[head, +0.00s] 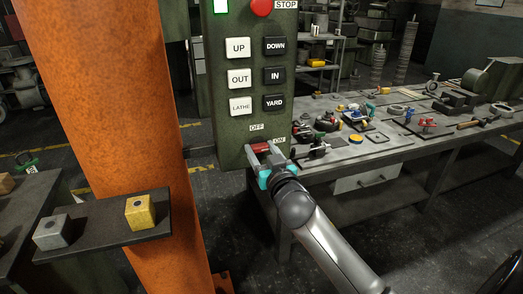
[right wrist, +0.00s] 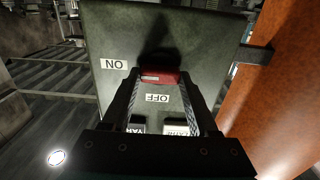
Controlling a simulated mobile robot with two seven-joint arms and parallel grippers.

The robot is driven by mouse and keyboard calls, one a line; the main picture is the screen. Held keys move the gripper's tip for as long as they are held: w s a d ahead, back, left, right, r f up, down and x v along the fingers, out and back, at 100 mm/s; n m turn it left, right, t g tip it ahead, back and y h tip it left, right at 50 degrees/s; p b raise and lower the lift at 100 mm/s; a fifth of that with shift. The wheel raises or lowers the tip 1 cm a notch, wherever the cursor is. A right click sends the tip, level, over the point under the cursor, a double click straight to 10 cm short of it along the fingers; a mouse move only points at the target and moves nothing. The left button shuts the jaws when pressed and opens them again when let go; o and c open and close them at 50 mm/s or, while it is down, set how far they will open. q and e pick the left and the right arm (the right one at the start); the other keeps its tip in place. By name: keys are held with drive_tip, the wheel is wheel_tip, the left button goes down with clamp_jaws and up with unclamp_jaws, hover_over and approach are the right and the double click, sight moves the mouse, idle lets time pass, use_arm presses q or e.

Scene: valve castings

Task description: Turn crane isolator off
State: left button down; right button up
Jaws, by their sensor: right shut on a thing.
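The green crane control box (head: 234,90) hangs beside an orange column. Its isolator has a red handle (head: 260,147) low on the front, with an OFF label (head: 257,127) above it and an ON label (head: 279,140) to its right. My right gripper (head: 264,153) is at the handle, shut on it. In the right wrist view the red handle (right wrist: 160,77) sits between the two fingertips, near the upside-down OFF label (right wrist: 158,98). The upside-down ON label (right wrist: 115,64) is to the left. The handle's exact angle is partly hidden by the fingers. My left gripper is not in view.
The orange column (head: 110,100) stands left of the box. A small shelf (head: 95,240) on it bears a yellow block (head: 140,212) and a grey block (head: 52,232). A workbench (head: 400,145) with several valve parts and tools lies behind and right of my right arm.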

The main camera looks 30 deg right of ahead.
drive_tip(key=n+p, duration=0.2)
drive_tip(key=n, duration=0.1)
drive_tip(key=shift+a+r+n, duration=0.1)
drive_tip(key=shift+n, duration=0.3)
drive_tip(key=n+p, duration=0.2)
drive_tip(key=n, duration=0.2)
drive_tip(key=shift+n, duration=0.3)
drive_tip(key=n+p, duration=0.1)
drive_tip(key=n, duration=0.3)
drive_tip(key=shift+a+n, duration=0.15)
drive_tip(key=shift+n, duration=0.15)
drive_tip(key=n, duration=0.1)
drive_tip(key=n+p, duration=0.1)
drive_tip(key=n, duration=0.2)
drive_tip(key=shift+f+n, duration=0.3)
drive_tip(key=shift+n, duration=0.4)
drive_tip(key=o, duration=1.4)
